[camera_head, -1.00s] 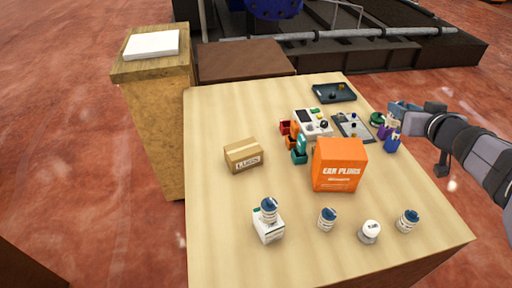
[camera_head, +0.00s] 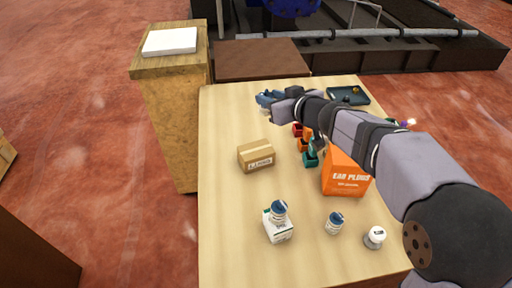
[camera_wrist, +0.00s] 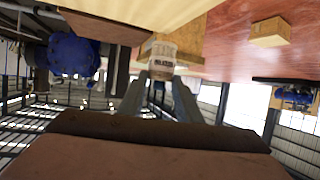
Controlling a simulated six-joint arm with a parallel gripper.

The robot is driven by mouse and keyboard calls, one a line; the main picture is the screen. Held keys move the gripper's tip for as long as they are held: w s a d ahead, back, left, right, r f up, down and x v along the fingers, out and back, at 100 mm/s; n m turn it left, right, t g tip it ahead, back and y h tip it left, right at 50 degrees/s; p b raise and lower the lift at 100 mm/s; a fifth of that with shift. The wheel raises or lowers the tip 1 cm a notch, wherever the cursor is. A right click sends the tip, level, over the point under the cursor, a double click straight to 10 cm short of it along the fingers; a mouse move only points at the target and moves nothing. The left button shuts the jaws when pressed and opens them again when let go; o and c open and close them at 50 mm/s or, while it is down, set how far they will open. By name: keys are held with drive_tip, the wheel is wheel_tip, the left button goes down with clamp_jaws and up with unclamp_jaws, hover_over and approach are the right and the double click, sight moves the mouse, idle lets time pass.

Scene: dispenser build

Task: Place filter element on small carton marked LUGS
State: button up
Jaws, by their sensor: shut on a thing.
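The small carton marked LUGS (camera_head: 256,156) is a brown taped box, upright on the left half of the table. My gripper (camera_head: 268,99) is over the far left part of the table, behind the carton and apart from it. In the wrist view my gripper (camera_wrist: 160,84) is shut on a whitish cylinder (camera_wrist: 162,58) with a printed label. This may be the filter element; its label is too blurred to read. In the head view the held cylinder is mostly hidden by the gripper.
An orange ear plugs box (camera_head: 345,178) stands right of the carton, under my arm. Small coloured bins (camera_head: 309,158) are beside it. A blue-topped bottle (camera_head: 279,210) stands on a white box in front. Another bottle (camera_head: 334,222) and a white jar (camera_head: 375,237) stand nearby. Table left of the carton is clear.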

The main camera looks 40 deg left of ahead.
drive_tip(key=s+a+f, duration=0.2)
hover_over(260, 154)
drive_tip(key=shift+n, duration=0.3)
drive_tip(key=shift+f+b, duration=0.45)
drive_tip(key=shift+f, duration=6.1)
drive_tip(key=shift+f, duration=0.2)
drive_tip(key=o, duration=1.1)
drive_tip(key=shift+g, duration=0.3)
drive_tip(key=shift+d, duration=0.1)
drive_tip(key=shift+r, duration=0.1)
